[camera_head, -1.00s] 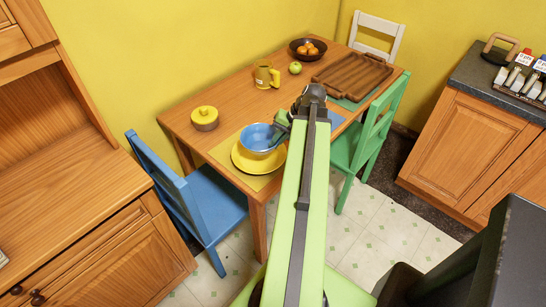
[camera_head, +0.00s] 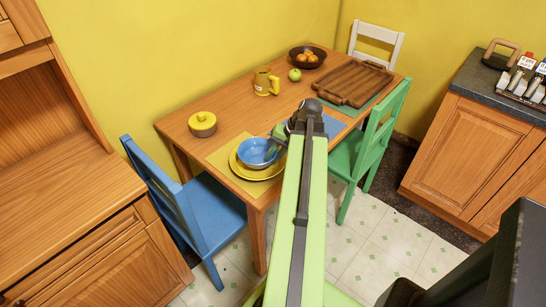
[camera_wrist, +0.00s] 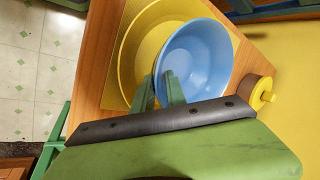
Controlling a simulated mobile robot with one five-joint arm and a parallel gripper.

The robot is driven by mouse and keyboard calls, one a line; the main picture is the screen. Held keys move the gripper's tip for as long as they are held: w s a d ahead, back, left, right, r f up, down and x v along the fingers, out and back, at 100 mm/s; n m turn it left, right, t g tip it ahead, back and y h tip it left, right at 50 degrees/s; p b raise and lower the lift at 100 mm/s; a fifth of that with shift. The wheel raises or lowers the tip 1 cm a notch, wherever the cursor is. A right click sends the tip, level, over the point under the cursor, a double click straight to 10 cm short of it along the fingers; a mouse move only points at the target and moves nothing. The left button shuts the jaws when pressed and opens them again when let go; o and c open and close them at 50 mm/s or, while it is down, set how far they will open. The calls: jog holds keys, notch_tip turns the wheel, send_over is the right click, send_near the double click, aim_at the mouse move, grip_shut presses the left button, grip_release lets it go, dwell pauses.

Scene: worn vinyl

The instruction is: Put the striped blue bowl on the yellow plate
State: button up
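The blue bowl (camera_head: 257,151) is over the yellow plate (camera_head: 259,174) near the table's front end. In the wrist view the bowl (camera_wrist: 203,55) covers the right part of the plate (camera_wrist: 133,48). No clear stripes show. My gripper (camera_wrist: 159,84) is shut on the bowl's rim, one green finger inside the bowl and one outside over the plate. In the head view my gripper (camera_head: 277,142) is at the bowl's right side. The bowl sits low at the plate; whether its base touches it is hidden.
A yellow-lidded pot (camera_head: 202,124), a yellow mug (camera_head: 266,81), a green apple (camera_head: 294,74), a fruit bowl (camera_head: 307,57) and a wooden tray (camera_head: 352,80) stand on the table (camera_head: 225,103). A blue chair (camera_head: 190,205) and a green chair (camera_head: 371,140) flank it.

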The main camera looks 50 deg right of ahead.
jog(key=shift+o, duration=0.7)
jog(key=shift+r+p, duration=0.35)
jog(key=shift+r, duration=0.05)
jog(key=p+v, duration=1)
jog(key=v, duration=0.1)
jog(key=shift+s+d+r, duration=0.2)
jog(key=shift+s+r, duration=0.05)
